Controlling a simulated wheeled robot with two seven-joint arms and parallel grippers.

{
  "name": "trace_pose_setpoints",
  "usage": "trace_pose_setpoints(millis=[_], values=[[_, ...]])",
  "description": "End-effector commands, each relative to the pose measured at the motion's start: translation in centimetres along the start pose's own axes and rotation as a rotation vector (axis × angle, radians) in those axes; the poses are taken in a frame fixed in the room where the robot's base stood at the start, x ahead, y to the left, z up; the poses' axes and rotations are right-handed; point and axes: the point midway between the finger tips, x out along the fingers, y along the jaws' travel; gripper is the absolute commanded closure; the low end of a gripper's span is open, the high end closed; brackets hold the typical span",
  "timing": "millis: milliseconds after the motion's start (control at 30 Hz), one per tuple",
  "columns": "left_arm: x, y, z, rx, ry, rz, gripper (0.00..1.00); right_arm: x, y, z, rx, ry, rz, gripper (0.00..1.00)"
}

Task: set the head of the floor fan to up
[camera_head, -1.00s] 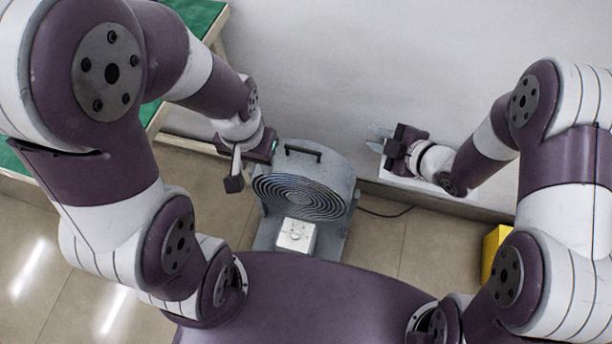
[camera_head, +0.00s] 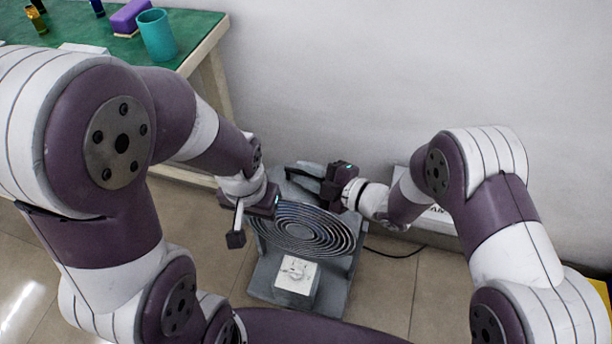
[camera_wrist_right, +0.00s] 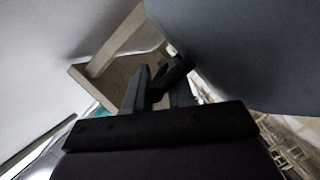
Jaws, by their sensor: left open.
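The floor fan (camera_head: 303,230) stands on the floor, its round grey spiral grille facing my body and visible from above. I cannot tell its exact tilt. Its grey base carries a white control box with a knob (camera_head: 296,275). My right gripper (camera_head: 298,177) is at the top of the fan head, its fingers apart around the area of the dark top handle. In the right wrist view, a dark bar, seemingly the handle (camera_wrist_right: 172,75), shows at the fingers, beside the grey housing (camera_wrist_right: 240,50); contact is unclear. My left gripper (camera_head: 248,222) is open at the grille's left edge; one finger is hidden.
A green-topped table (camera_head: 195,35) with a teal cup (camera_head: 157,35) and a purple block (camera_head: 130,16) stands at back left. A white box (camera_head: 435,218) lies by the wall behind my right arm. A black cord (camera_head: 395,254) runs right on the floor. Front floor is clear.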

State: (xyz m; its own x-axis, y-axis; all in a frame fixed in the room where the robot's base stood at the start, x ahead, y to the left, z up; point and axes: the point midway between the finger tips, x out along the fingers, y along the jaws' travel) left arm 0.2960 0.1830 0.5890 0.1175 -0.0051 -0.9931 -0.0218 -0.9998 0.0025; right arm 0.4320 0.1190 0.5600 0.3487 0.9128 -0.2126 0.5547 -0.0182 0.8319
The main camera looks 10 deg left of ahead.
Motion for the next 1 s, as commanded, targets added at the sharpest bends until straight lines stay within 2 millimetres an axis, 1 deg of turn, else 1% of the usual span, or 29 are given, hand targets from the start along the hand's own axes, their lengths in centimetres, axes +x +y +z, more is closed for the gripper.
trace_pose_setpoints(millis=[100, 333, 367, 400, 433, 633, 767, 867, 1000], values=[[0.2, 0.0, 0.0, 0.000, 0.000, 0.000, 0.57, 0.5, 0.0, 0.0, 0.001, 0.000, 0.000, 0.77], [0.2, 0.0, 0.0, 0.000, 0.000, 0.000, 0.57, 0.6, 0.0, 0.0, 0.001, -0.001, 0.000, 0.77], [0.2, 0.0, 0.0, 0.000, 0.000, 0.000, 0.57, 0.5, 0.0, 0.0, 0.001, -0.001, 0.000, 0.80], [0.2, 0.0, 0.0, 0.000, 0.000, 0.000, 0.57, 0.5, 0.0, 0.0, 0.001, -0.001, 0.000, 0.93], [0.2, 0.0, 0.0, 0.000, 0.000, 0.000, 0.57, 0.5, 0.0, 0.0, 0.001, -0.001, 0.000, 1.00], [0.1, 0.0, 0.0, 0.000, 0.000, 0.000, 0.57, 0.5, 0.1, 0.0, 0.003, -0.001, -0.001, 1.00], [-0.3, 0.0, 0.0, 0.000, 0.000, 0.000, 0.57, 0.6, 0.4, 0.2, 0.019, -0.001, -0.007, 1.00], [-0.9, 0.0, -0.1, 0.000, 0.000, 0.000, 0.57, 0.8, 0.8, 0.7, 0.053, -0.001, -0.021, 1.00], [-2.1, 0.0, -0.3, 0.000, 0.000, 0.000, 0.57, 1.2, 1.7, 1.8, 0.130, -0.002, -0.053, 1.00]])
